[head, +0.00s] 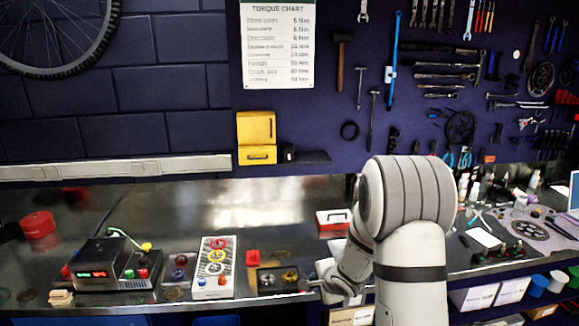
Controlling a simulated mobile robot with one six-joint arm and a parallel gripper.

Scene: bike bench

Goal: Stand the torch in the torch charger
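My gripper (313,286) is low over the front of the metal bench, left of my arm, beside a dark tray with round parts. It is small and partly hidden by my wrist, so its fingers and anything between them cannot be made out. I cannot pick out a torch for certain. A black device (98,270) with lit red and green displays and a pale green cable stands at the bench's left front. Whether it is the torch charger cannot be told.
The dark parts tray (277,280), a pale panel with coloured round parts (214,268) and a red tub (39,229) stand on the bench (230,205). A yellow cabinet (256,137) is at the wall. The bench's back middle is clear.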

